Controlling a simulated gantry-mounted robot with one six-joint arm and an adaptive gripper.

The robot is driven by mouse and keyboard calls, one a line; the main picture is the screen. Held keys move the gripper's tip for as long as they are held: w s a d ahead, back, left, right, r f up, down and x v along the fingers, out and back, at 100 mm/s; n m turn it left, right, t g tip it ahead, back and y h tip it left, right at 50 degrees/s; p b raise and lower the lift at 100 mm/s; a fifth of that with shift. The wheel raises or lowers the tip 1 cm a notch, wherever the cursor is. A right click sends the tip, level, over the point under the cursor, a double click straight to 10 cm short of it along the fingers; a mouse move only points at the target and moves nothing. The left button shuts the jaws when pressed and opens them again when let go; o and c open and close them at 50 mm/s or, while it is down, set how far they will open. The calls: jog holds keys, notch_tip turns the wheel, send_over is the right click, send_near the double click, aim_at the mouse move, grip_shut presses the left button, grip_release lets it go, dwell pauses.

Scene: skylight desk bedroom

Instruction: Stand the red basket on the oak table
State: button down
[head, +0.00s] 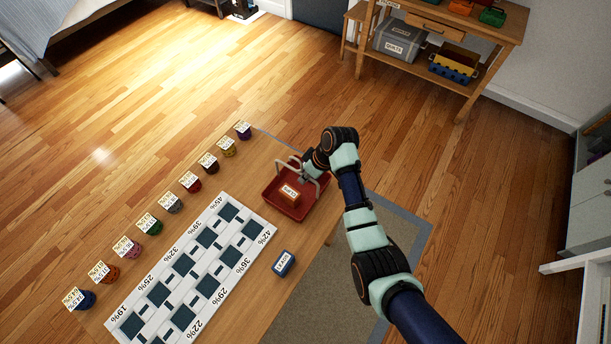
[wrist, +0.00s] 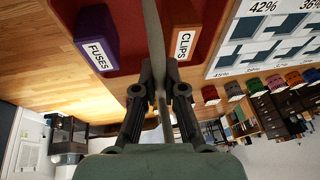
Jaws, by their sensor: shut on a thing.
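The red basket (head: 271,199) is at the far right part of the light wooden table (head: 246,168), over its corner. Its grey arched handle (head: 283,167) stands up. My gripper (head: 312,173) is shut on the handle, which runs between the fingers in the wrist view (wrist: 160,75). An orange-brown box labelled CLIPS (wrist: 182,40) lies in the basket. A purple box labelled FUSES (wrist: 98,40) also shows in it in the wrist view; my arm seems to hide it in the head view. I cannot tell whether the basket's bottom touches the tabletop.
A white board with dark squares and percentages (head: 190,273) covers the table's middle. A row of labelled coloured pots (head: 150,223) stands along its far edge. A blue box (head: 283,263) lies near the right edge. A workbench (head: 452,35) with bins stands behind.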

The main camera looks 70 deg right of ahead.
jog(key=c, duration=1.3)
grip_release()
jog(key=shift+o, duration=0.2)
jog(key=p+v, duration=0.2)
jog(key=v, duration=1)
